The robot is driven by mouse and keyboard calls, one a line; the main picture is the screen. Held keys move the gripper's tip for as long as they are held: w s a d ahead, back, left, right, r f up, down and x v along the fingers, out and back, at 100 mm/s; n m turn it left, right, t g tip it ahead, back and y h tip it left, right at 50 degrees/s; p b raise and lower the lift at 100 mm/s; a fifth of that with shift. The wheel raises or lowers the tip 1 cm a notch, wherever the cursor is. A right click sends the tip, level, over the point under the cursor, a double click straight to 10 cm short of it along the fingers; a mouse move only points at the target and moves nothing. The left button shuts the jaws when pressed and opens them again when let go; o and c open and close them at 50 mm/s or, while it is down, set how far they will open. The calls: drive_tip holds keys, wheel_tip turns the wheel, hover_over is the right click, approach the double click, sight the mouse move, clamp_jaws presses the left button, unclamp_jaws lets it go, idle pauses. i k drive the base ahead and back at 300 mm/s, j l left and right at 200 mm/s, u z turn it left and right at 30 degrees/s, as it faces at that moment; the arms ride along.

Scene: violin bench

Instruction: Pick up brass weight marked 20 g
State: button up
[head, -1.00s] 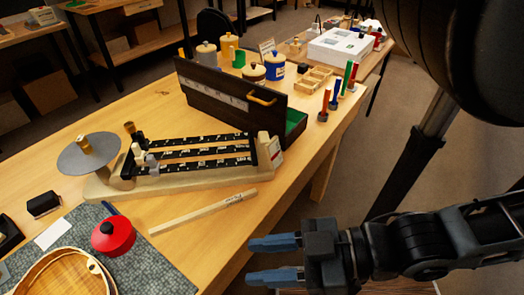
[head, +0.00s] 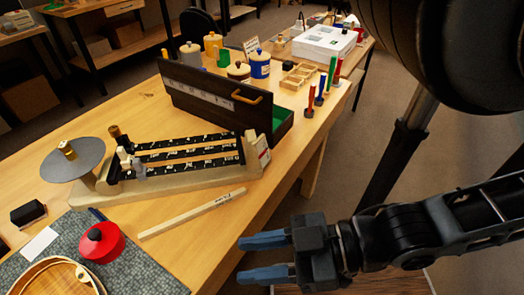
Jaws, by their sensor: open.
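A small brass weight (head: 67,150) stands on the round grey pan (head: 72,166) of a beam balance (head: 180,172), at the left of the bench. Its marking is too small to read. A second brass-coloured piece (head: 116,132) shows at the left end of the beams; I cannot tell whether it is a weight or part of the balance. My gripper (head: 241,259) is at the lower middle of the head view, off the front edge of the bench. Its two blue fingers are apart with nothing between them, and it is well to the right of the pan.
A wooden stick (head: 193,213) lies in front of the balance. A red pot (head: 101,243) and a wooden violin part (head: 50,279) are on a grey mat at the lower left. A dark open case (head: 215,98), jars and upright coloured tools stand behind.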

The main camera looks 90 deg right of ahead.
sight(64, 146)
drive_tip(key=i+j+z, duration=0.1)
drive_tip(key=j+z, duration=0.75)
drive_tip(key=j, duration=0.15)
drive_tip(key=i+j+z, duration=0.15)
drive_tip(key=j+z, duration=0.15)
